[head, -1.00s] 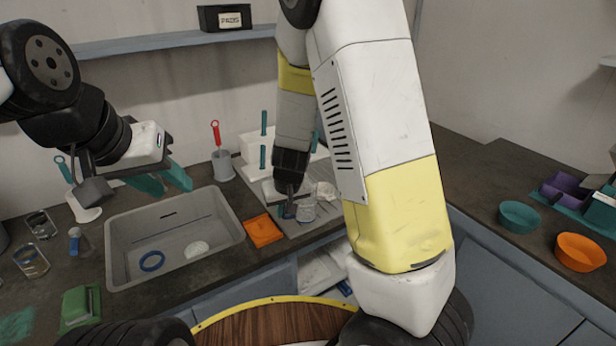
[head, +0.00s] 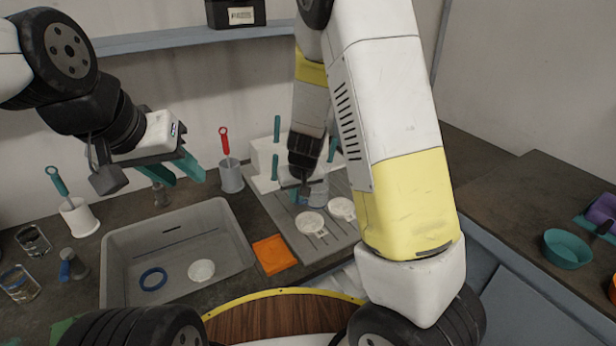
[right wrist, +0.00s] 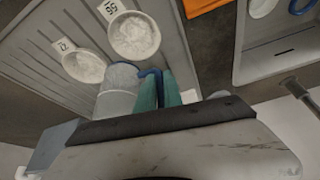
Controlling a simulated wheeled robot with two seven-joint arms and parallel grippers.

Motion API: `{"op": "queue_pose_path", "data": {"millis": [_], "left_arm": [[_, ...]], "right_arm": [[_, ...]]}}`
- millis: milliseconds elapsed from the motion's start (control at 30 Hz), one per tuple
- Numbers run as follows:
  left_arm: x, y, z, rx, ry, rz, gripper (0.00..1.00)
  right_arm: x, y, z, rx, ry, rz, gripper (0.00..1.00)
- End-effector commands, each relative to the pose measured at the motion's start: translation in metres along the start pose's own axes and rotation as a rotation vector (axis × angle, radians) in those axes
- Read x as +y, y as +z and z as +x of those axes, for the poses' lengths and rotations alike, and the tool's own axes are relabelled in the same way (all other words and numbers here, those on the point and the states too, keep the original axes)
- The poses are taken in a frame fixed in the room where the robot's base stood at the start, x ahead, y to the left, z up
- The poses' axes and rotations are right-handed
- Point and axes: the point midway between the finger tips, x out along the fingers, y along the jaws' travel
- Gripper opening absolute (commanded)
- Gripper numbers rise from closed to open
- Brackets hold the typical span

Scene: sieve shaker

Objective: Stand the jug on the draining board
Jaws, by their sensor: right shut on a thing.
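The jug (head: 319,191) is pale and see-through with a blue handle; it also shows in the right wrist view (right wrist: 117,92). My right gripper (head: 303,196) is shut on its handle, and its teal fingers show in the right wrist view (right wrist: 161,90). The jug is over the back part of the grey ribbed draining board (head: 285,222), behind two dishes. It looks roughly upright; my gripper partly hides it, and I cannot tell whether its base touches the board. My left gripper (head: 178,171) is open and empty above the sink's back edge.
A white block (head: 265,155) with teal handles stands behind. The sink (head: 125,250) and an orange cloth (head: 273,254) are to the left.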

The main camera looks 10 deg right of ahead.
Motion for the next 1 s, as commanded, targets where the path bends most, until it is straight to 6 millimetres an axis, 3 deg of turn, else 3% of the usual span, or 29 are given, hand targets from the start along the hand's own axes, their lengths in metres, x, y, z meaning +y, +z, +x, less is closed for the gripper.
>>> {"op": "queue_pose_path", "data": {"millis": [200, 400, 633, 800, 1000], "left_arm": [[0.000, 0.000, 0.000, 0.000, 0.000, 0.000, 0.36], [0.000, 0.000, 0.000, 0.000, 0.000, 0.000, 0.36], [0.000, 0.000, 0.000, 0.000, 0.000, 0.000, 0.36], [0.000, 0.000, 0.000, 0.000, 0.000, 0.000, 0.36], [0.000, 0.000, 0.000, 0.000, 0.000, 0.000, 0.36]], "right_arm": [[0.030, -0.048, 0.027, 0.001, 0.003, 0.002, 0.00], [0.048, -0.080, 0.044, 0.001, 0.002, 0.001, 0.00], [0.058, -0.096, 0.053, 0.000, 0.001, 0.000, 0.00], [0.058, -0.084, 0.077, -0.002, 0.000, 0.003, 0.00], [0.057, -0.082, 0.085, 0.000, 0.000, 0.001, 0.00]]}}
